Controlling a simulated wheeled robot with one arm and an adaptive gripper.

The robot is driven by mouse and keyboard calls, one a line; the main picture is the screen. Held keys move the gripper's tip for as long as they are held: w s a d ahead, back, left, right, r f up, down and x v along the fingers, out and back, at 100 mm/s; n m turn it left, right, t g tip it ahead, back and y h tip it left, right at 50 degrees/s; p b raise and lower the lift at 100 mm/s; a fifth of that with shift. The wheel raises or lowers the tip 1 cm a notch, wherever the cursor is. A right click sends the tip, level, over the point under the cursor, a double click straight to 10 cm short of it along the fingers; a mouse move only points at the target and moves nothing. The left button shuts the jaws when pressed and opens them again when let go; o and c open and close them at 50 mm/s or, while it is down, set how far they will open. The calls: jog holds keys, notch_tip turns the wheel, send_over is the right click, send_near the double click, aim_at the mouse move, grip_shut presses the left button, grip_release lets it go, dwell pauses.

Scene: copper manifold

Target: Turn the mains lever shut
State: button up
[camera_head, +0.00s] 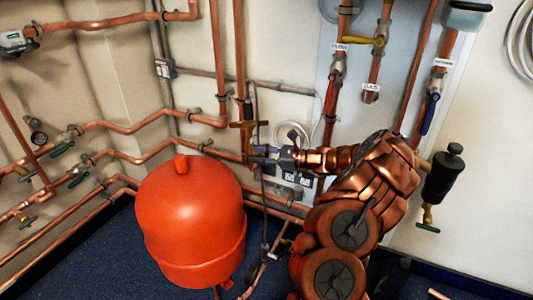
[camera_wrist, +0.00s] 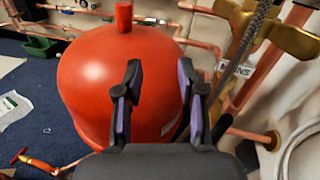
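A brass lever (camera_head: 241,124) sits on a copper pipe just behind and above the red tank in the head view. In the wrist view a brass lever or valve (camera_wrist: 292,40) is at the upper right, beside a tag reading MAINS (camera_wrist: 237,70). My gripper (camera_head: 256,155) is just below and close to the brass lever in the head view; I cannot tell whether they touch. In the wrist view my gripper (camera_wrist: 160,68) has its two purple-padded fingers apart, with nothing between them. The brass lever is right of the fingers there. A grey braided hose partly hides it.
A red tank (camera_head: 195,222) stands left of and below my gripper. Copper pipes (camera_head: 120,123) run along the left wall. A red-handled valve (camera_head: 330,97), a yellow lever (camera_head: 365,39) and a blue-handled valve (camera_head: 430,113) are on the right panel. A black fitting (camera_head: 442,177) is further right.

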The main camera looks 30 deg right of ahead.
jog(key=s+d+f+m+t+h, duration=0.1)
jog(key=d+f+m+t+h, duration=0.3)
jog(key=d, duration=0.6)
jog(key=shift+g+y, duration=0.4)
jog(key=shift+g, duration=0.1)
jog(key=shift+f+b+x, duration=0.2)
jog(key=shift+b+x, duration=0.45)
jog(key=shift+x, duration=1.2)
jog(key=shift+f+b+x, duration=0.2)
jog(key=shift+b+x, duration=0.4)
jog(key=shift+x, duration=1.25)
jog(key=shift+d, duration=0.1)
grip_shut()
